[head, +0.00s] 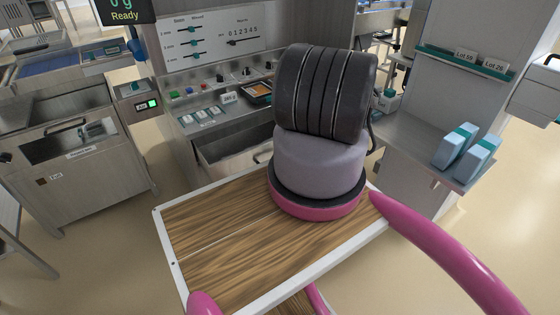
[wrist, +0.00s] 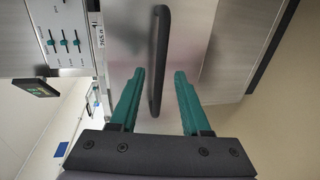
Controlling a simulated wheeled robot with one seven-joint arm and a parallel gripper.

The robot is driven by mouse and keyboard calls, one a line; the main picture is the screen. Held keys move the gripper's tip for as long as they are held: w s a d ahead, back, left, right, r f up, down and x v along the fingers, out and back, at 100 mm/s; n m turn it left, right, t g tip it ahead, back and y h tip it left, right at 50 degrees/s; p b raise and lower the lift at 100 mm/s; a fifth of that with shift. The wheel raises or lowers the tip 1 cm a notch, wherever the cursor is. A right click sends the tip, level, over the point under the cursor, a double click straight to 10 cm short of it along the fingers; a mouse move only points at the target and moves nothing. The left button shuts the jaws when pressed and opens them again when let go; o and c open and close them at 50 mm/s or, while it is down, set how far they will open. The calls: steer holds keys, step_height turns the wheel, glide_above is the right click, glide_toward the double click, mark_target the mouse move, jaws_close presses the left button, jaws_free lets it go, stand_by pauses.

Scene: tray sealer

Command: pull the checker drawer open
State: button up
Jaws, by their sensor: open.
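The checker drawer (head: 232,160) is a steel front below the control panel in the head view; my arm hides its right part. A dark band shows along its upper edge; I cannot tell there whether it stands ajar. In the wrist view the steel front (wrist: 125,45) fills the middle, with a dark bar handle (wrist: 160,50) on it. My gripper (wrist: 160,78) is open, its two teal fingers apart on either side of the handle in the picture. I see no clear contact, and the depth is hard to judge. My gripper is hidden in the head view.
The control panel (head: 215,45) with teal sliders is above the drawer. A separate steel cabinet (head: 80,150) with its own handle stands at left. At right, a shelf (head: 405,140) holds pale blue packs (head: 466,150). Floor is free around my base.

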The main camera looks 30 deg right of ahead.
steer(key=v, duration=0.7)
stand_by(0.3)
